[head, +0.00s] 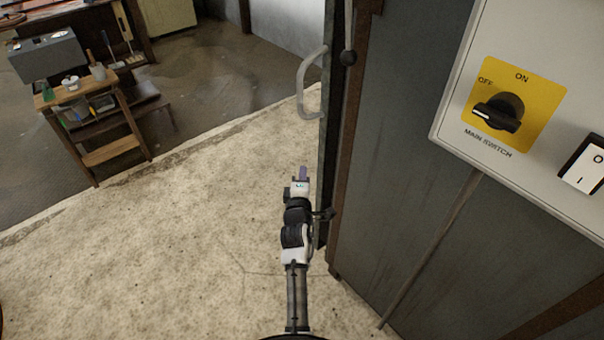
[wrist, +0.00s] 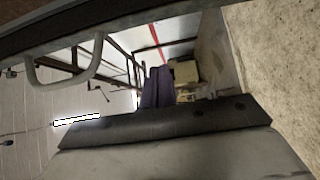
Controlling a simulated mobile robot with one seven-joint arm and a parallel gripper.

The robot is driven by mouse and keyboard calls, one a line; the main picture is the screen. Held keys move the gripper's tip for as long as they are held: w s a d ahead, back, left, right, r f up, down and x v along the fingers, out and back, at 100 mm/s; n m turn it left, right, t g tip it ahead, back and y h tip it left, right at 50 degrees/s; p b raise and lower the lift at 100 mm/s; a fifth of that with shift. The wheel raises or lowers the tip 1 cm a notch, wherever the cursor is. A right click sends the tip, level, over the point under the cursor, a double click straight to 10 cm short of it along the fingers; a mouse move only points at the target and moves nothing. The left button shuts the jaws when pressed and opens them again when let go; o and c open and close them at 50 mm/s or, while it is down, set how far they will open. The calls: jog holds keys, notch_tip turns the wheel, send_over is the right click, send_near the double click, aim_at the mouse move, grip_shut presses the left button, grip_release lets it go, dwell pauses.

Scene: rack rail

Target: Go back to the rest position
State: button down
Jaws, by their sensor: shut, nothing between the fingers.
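My gripper (head: 302,173) is in the middle of the head view, at the end of my white and black arm. Its purple fingers are shut and empty, held above the pale floor just left of the open metal door's edge. In the wrist view the purple fingertips (wrist: 156,86) show beyond the dark body of my gripper, with nothing between them. A grey door handle (head: 302,86) is above the gripper in the head view, apart from it. The handle also shows at the upper left of the wrist view (wrist: 66,82).
A grey wall panel (head: 405,120) stands close on the right. It bears a switch box with a yellow-backed main switch (head: 497,113) and a white rocker switch (head: 583,165). The pale floor (head: 180,240) is clear left of my arm.

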jog(key=shift+s, duration=0.25)
jog(key=shift+a, duration=0.1)
